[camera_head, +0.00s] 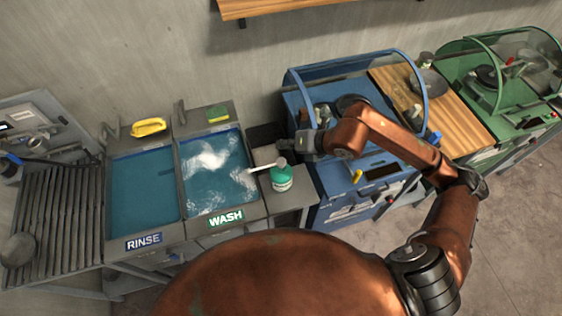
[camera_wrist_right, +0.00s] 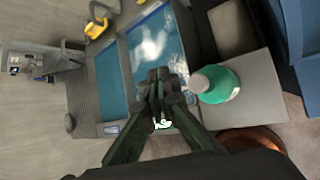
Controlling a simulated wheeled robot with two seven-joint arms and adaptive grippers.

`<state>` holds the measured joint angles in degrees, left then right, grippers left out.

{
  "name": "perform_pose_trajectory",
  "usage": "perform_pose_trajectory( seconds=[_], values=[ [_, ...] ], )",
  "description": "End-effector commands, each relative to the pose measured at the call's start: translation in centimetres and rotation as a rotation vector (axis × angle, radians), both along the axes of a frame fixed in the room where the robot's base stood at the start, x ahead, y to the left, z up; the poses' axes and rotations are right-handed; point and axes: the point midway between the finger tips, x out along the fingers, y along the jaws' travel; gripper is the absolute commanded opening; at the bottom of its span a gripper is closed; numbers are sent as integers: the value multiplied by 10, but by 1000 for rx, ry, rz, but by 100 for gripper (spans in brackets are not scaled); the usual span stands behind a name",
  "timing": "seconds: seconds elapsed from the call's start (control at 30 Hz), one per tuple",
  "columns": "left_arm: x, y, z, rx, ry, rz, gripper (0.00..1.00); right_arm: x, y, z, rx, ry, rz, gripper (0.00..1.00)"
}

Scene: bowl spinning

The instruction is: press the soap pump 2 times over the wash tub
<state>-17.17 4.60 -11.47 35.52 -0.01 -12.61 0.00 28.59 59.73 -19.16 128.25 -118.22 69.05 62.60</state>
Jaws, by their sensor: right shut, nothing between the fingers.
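The soap pump (camera_head: 281,179) is a green bottle with a white head and a long white nozzle. It stands upright on the grey ledge just right of the wash tub (camera_head: 187,181), its nozzle pointing left toward the tub's right edge. The tub holds blue water with white foam. My right gripper (camera_head: 283,144) is shut and empty, close to the pump head and just above or behind it in the head view; I cannot tell whether they touch. In the right wrist view the shut fingertips (camera_wrist_right: 160,78) show beside the green bottle (camera_wrist_right: 215,84). My left gripper is out of view.
The rinse tub (camera_head: 143,187) lies left of the wash tub. A yellow brush (camera_head: 148,127) and a green-yellow sponge (camera_head: 218,114) sit on the back ledge. A blue machine (camera_head: 345,205) stands right of the pump. A slatted rack (camera_head: 55,215) is at far left.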

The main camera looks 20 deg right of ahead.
Motion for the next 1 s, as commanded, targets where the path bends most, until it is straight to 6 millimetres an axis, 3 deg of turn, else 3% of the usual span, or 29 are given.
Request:
perform_pose_trajectory(
  seconds=[0.03, 0.4, 1.0],
  values=[
    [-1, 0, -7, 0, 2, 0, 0, 0, 0, -11, 0, 2, 0, 0],
    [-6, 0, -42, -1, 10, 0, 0, 0, 0, -60, 1, 1, 0, 0],
    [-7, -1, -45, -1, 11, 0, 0, 0, 0, -63, 1, -1, 0, 0]
  ],
)
